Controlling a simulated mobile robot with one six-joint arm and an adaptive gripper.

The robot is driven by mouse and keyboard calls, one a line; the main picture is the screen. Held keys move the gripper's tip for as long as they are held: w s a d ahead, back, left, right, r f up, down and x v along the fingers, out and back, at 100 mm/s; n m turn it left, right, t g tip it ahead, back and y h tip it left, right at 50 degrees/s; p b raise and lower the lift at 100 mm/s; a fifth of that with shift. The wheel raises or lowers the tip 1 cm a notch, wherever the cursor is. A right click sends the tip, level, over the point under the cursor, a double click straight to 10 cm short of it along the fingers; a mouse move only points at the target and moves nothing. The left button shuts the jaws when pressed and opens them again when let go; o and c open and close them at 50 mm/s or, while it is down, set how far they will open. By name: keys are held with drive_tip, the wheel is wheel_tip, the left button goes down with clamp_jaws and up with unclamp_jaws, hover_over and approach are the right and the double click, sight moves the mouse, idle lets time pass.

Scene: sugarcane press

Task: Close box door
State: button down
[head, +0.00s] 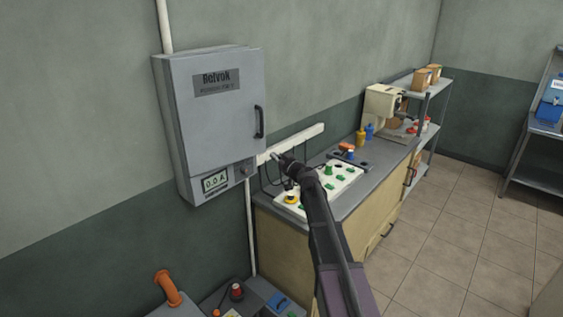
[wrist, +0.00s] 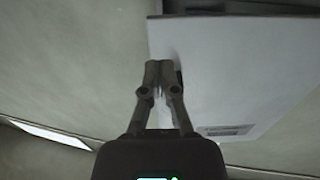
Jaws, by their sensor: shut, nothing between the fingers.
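The box (head: 172,120) is a grey cabinet on the wall at the left of the head view. Its door (head: 205,135) has a dark nameplate and a black handle (head: 259,122) near its right edge. The door looks flush with the box; I cannot tell whether a small gap remains. My gripper (head: 275,157) is shut and empty, to the lower right of the handle in the head view. In the wrist view my gripper (wrist: 158,66) overlaps the left edge of the pale door (wrist: 235,85), whose label shows at lower right. I cannot tell whether they touch.
Below the door is a display (head: 215,182) reading 0.0 A. A counter (head: 350,192) with a white button panel (head: 318,188) stands right of the box. A machine with an orange pipe (head: 167,287) is below. Open tiled floor (head: 450,230) lies at the right.

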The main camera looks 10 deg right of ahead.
sight(263, 148)
drive_tip(key=shift+x, duration=2.95)
drive_tip(key=shift+a, duration=0.15)
